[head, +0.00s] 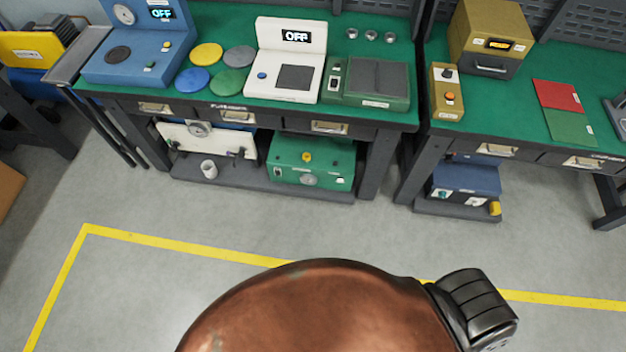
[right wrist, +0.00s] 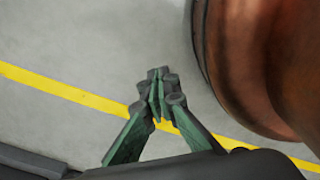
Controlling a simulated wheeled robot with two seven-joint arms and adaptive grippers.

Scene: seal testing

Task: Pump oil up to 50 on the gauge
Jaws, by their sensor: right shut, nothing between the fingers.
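A round dial gauge (head: 123,14) is on the blue bench unit (head: 150,45) at the upper left of the head view. Its reading is too small to make out; the unit's display says OFF. A second round dial (head: 199,129) is on a white panel (head: 228,142) on the shelf under the bench. I cannot tell which unit pumps oil. My right gripper (right wrist: 161,82) shows only in the right wrist view. Its green fingers are together and empty, above the floor and apart from the benches. My left gripper is not in view.
A white unit (head: 285,85) reading OFF, coloured discs (head: 231,82) and a green case (head: 372,82) are on the left bench. A green box (head: 310,165) is beneath it. The right bench holds a gold unit (head: 485,48). Open floor with yellow lines (head: 200,246) lies in front.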

